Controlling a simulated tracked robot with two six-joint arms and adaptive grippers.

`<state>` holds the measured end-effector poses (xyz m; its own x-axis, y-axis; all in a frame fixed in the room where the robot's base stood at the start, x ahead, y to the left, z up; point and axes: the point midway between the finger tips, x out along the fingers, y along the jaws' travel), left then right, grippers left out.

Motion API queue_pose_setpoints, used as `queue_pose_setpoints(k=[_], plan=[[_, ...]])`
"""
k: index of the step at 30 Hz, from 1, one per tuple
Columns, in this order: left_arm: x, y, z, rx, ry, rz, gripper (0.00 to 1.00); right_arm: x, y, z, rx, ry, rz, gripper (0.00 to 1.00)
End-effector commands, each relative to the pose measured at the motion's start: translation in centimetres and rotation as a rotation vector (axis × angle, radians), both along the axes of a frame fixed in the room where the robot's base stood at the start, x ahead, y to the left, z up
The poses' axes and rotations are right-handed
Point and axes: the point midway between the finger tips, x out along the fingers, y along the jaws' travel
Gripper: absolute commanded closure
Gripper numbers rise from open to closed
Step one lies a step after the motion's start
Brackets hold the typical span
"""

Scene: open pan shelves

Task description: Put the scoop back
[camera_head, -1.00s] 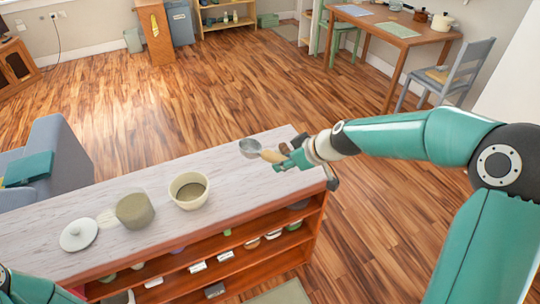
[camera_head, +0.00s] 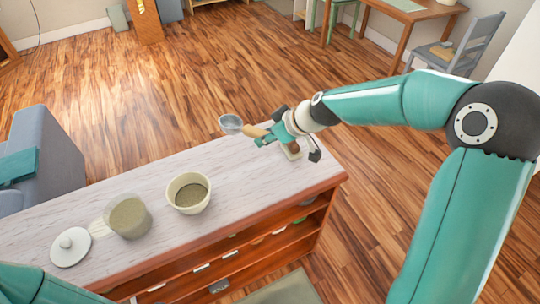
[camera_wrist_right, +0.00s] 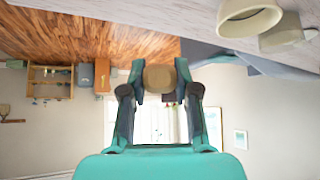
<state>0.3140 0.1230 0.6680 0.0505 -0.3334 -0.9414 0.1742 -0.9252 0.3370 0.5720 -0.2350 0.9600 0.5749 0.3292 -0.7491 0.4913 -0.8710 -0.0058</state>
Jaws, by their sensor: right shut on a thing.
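The scoop has a round metal cup (camera_head: 231,124) and a light wooden handle (camera_head: 253,131). My right gripper (camera_head: 266,138) is shut on its handle and holds it near the counter's back edge, with the cup to the left. In the right wrist view the handle's round end (camera_wrist_right: 160,78) sits between the fingers. A cream bowl (camera_head: 188,192) with greyish-green contents stands on the counter. Left of it is a clear jar (camera_head: 130,215) with similar contents. A white knobbed lid (camera_head: 70,246) lies at the left. My left gripper is out of view; only part of that arm shows.
The pale counter top (camera_head: 240,175) is clear between the bowl and my right gripper. Open shelves (camera_head: 265,245) below hold several items. A blue-grey armchair (camera_head: 50,150) is at the left.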

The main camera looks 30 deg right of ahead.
Motion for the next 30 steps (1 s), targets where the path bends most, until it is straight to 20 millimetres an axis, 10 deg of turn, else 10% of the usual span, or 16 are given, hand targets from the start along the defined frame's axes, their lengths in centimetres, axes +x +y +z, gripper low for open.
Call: queue_pose_setpoints(k=[18, 30], plan=[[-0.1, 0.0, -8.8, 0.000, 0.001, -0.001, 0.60, -0.9, -1.9, -8.7, -0.001, -0.003, -0.040, 1.00], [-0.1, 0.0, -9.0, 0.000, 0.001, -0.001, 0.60, -0.8, -1.7, -8.8, -0.001, -0.003, -0.035, 1.00]])
